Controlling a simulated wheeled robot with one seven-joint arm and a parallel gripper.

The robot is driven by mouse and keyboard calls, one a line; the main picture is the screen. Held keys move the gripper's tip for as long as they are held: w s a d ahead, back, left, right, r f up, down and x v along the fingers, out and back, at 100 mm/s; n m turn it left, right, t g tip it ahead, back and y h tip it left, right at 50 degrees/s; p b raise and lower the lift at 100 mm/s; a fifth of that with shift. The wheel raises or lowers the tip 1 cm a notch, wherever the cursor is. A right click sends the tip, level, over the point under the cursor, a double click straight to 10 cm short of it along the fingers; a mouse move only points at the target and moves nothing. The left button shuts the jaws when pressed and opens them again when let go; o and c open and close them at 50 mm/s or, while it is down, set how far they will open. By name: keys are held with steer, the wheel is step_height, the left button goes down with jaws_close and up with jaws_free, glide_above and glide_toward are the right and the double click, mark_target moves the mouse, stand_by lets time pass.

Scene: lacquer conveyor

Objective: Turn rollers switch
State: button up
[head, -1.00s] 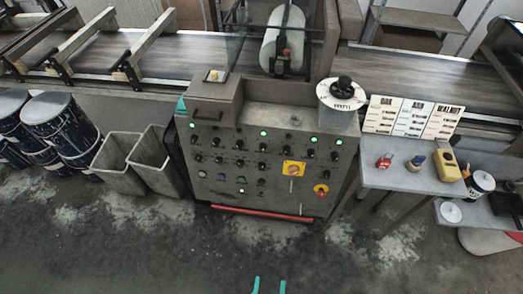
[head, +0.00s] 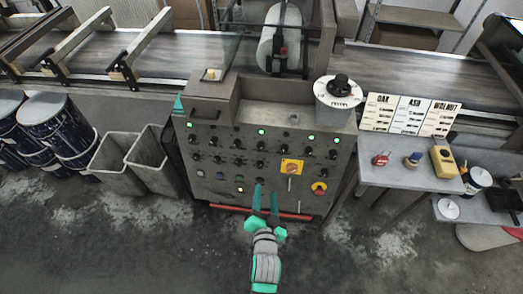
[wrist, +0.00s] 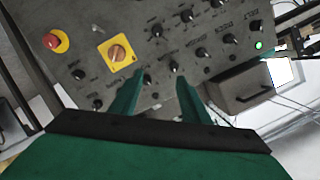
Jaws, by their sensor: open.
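The control panel (head: 226,178) is a grey box front with rows of black rotary switches and several lit green lamps. I cannot read which knob is the rollers switch. My gripper (head: 265,188) is in front of the panel's lower middle, its two teal fingers open and empty, pointing up at the panel. In the wrist view my gripper (wrist: 157,88) has its fingers apart before the black knobs, such as one knob (wrist: 173,67) between and beyond the tips. A yellow-plated rotary switch (head: 291,168) and a red-and-yellow emergency stop (head: 319,188) are right of my gripper.
A red bar (head: 235,208) runs along the panel's bottom edge. A grey side table (head: 400,175) with a red padlock (head: 380,159) and a yellow device (head: 444,160) stands right. Grey bins (head: 150,158) and blue drums (head: 55,125) stand left. The floor in front is clear.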

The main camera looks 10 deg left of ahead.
steer(key=m+y, duration=0.1)
glide_toward(261, 149)
steer(key=x, duration=0.9)
steer(key=shift+r, duration=0.1)
steer(key=c, duration=1.1)
steer(key=shift+o, duration=0.2)
